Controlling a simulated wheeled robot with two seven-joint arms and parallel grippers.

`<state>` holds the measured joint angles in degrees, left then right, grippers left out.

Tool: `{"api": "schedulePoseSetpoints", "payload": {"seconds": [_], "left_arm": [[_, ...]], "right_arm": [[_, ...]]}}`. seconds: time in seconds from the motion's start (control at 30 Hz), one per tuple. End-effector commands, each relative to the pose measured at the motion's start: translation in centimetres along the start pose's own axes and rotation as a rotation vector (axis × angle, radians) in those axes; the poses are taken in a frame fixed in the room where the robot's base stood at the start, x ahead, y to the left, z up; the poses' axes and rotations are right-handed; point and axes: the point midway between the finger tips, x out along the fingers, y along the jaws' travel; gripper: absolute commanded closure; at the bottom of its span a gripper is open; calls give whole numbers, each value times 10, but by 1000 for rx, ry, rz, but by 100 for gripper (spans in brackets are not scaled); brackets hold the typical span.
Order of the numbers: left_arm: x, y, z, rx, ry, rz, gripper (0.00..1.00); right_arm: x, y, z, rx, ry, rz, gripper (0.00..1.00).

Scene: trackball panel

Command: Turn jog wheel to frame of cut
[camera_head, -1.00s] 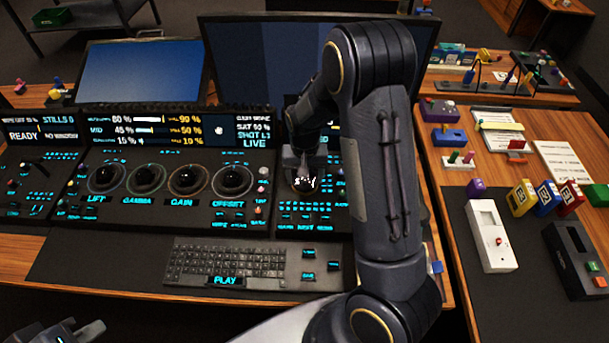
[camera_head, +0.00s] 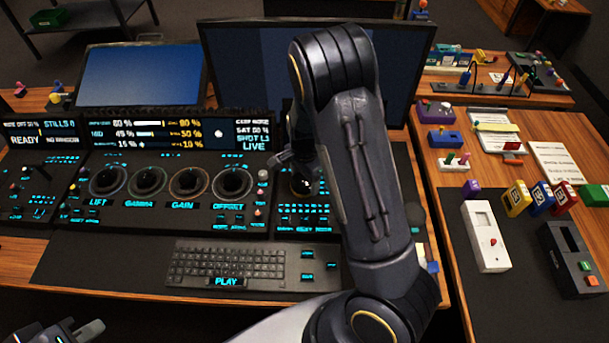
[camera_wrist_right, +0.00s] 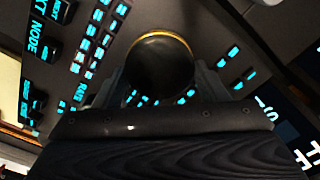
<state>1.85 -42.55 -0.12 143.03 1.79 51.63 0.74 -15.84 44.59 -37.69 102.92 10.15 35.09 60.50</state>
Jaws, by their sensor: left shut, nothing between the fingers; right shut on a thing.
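The jog wheel (camera_head: 303,186) is a dark round knob on the right part of the console, and my right forearm hides part of it in the head view. In the right wrist view the dark wheel (camera_wrist_right: 160,62) with a gold rim sits between the two fingers. My right gripper (camera_wrist_right: 162,84) is shut on it, with a finger at each side. In the head view this gripper is mostly hidden behind my arm. My left gripper (camera_head: 78,332) is shut and empty at the bottom left edge, away from the console.
Several trackballs, such as the OFFSET ball (camera_head: 232,182), stand left of the wheel. A keyboard (camera_head: 226,264) lies in front. The status display (camera_head: 180,134) and monitors (camera_head: 140,72) stand behind. A side table at right holds small devices, including a white box (camera_head: 486,238).

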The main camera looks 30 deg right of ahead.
Motion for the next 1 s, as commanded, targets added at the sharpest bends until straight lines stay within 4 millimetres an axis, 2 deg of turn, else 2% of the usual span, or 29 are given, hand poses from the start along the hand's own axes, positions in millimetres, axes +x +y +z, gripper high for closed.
{"api": "schedulePoseSetpoints", "payload": {"seconds": [0.4, 1.0], "left_arm": [[-8, 4, -4, 0, 0, 0, 100], [-9, 4, -5, 0, 0, 0, 100]], "right_arm": [[0, 1, 1, 216, 0, 1, 57], [0, 1, 1, 256, -1, 0, 57]]}}
